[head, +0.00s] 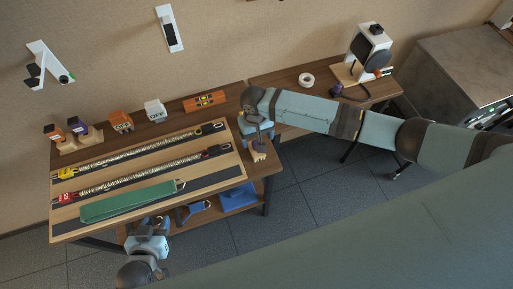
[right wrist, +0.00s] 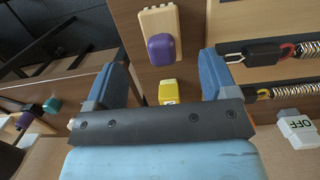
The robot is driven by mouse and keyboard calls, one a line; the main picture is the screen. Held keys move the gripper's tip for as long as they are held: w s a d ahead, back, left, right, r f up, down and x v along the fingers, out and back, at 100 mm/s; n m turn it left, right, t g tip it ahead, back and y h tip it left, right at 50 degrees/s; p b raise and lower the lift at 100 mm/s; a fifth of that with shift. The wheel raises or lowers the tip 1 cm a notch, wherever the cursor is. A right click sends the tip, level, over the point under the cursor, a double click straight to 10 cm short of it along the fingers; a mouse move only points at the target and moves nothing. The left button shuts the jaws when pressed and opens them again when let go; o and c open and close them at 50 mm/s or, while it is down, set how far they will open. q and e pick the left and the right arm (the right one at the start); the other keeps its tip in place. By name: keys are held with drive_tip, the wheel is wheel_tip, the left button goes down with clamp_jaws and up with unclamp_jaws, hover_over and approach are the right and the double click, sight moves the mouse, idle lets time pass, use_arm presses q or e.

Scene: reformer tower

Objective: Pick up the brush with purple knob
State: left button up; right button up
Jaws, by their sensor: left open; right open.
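The brush with a purple knob lies at the right edge of the table, its pale wooden base (head: 259,155) showing in the head view. In the right wrist view its purple knob (right wrist: 161,48) stands on the wooden base (right wrist: 158,19). My right gripper (head: 258,138) is open just behind the brush in the head view. In the right wrist view the knob appears ahead of the two blue fingers (right wrist: 168,70), between their lines and not gripped. My left gripper (head: 152,232) is open and empty, near the table's front edge.
A wooden stand (head: 80,146) at the far left holds orange and purple knobs. A white OFF block (head: 154,110) stands behind. A yellow block (right wrist: 170,92) is close to the right fingers.

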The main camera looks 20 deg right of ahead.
drive_tip(key=shift+s+f+p, duration=0.15)
drive_tip(key=shift+f, duration=1.35)
drive_tip(key=shift+s+f+p, duration=0.15)
drive_tip(key=shift+f, duration=1.3)
drive_tip(key=shift+a, duration=0.1)
drive_tip(key=c, duration=1)
drive_tip(key=shift+c, duration=0.2)
drive_tip(key=shift+r, duration=0.1)
wheel_tip(320, 180, up, 20)
